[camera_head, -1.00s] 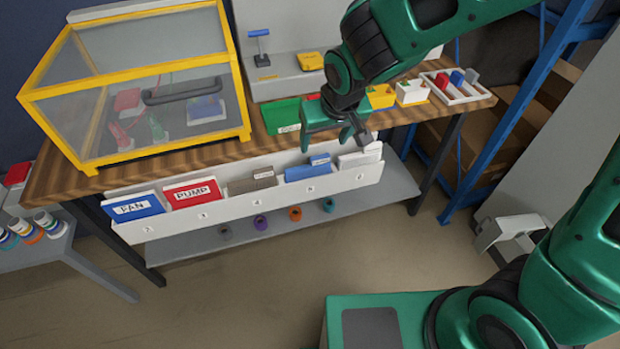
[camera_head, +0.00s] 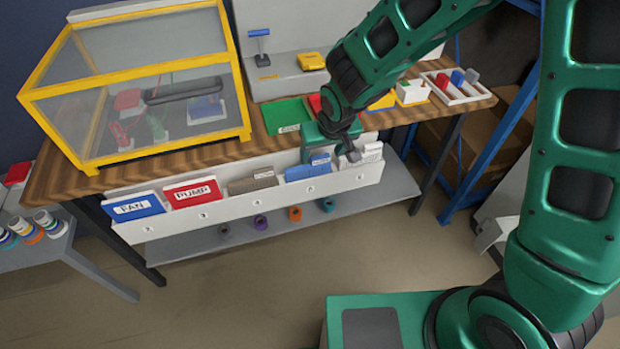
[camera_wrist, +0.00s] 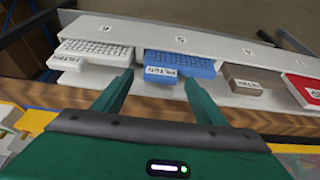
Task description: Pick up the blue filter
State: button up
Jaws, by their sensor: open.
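The blue filter (camera_head: 305,171) stands in a slot of the white rack (camera_head: 240,208) on the front of the workbench, between a grey-brown filter and a white one. In the wrist view the blue filter (camera_wrist: 190,66) has a white label and lies just beyond my fingertips. My gripper (camera_head: 333,153) is over the rack, close to the blue filter. In the wrist view the fingers (camera_wrist: 158,80) are spread with nothing between them. The left fingertip is near the gap between the white and blue filters; the right one overlaps the blue filter's near edge.
The white filter (camera_wrist: 95,50) and grey-brown filter (camera_wrist: 242,82) are close neighbours. A red PUMP panel (camera_head: 192,193) and blue FAN panel (camera_head: 135,207) sit further left. A yellow-framed clear case (camera_head: 245,133) stands on the bench. The floor in front is clear.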

jog(key=c, duration=1.1)
jog(key=shift+r, duration=0.1)
notch_tip(320, 180, up, 18)
dwell(0.7)
